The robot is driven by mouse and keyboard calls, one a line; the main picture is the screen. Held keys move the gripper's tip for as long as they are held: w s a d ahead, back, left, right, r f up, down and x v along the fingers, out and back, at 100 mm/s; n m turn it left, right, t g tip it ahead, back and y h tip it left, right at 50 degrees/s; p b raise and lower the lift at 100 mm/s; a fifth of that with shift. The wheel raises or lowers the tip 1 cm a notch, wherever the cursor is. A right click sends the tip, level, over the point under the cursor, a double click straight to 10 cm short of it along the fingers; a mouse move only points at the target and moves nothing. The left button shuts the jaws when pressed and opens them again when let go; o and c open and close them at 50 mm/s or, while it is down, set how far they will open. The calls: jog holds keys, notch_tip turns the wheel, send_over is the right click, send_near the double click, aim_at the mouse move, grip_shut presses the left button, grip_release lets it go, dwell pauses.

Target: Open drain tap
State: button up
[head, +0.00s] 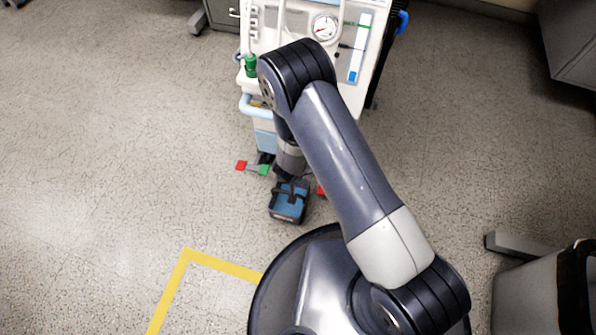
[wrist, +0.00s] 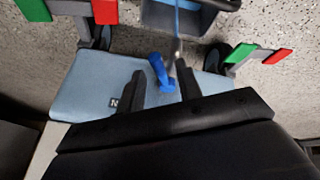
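The drain tap has a blue lever (wrist: 157,70), seen in the wrist view in front of the machine's pale blue lower panel (wrist: 85,85). My gripper (wrist: 160,68) is open, with one dark finger on each side of the lever. The lever lies nearer the left finger; I cannot tell whether they touch. A thin grey piece stands beside the lever, near the right finger. In the head view the white machine (head: 280,22) stands at the top centre, and my arm hides the tap.
A dark container with a blue inside (head: 288,204) is on the floor by the machine's base; its edge also shows in the wrist view (wrist: 205,18). Red (head: 241,165) and green (head: 264,169) pedals stick out at the base. A grey bin (head: 525,290) stands at right. The left floor is clear.

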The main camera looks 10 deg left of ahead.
jog(key=shift+c, duration=0.3)
grip_shut()
jog(key=shift+r, duration=0.1)
jog(key=a+m+h+p, duration=0.1)
jog(key=m+p, duration=0.2)
jog(key=p, duration=0.6)
jog(key=shift+a, duration=0.2)
jog(key=shift+o, duration=0.3)
grip_release()
jog(key=shift+s, duration=0.1)
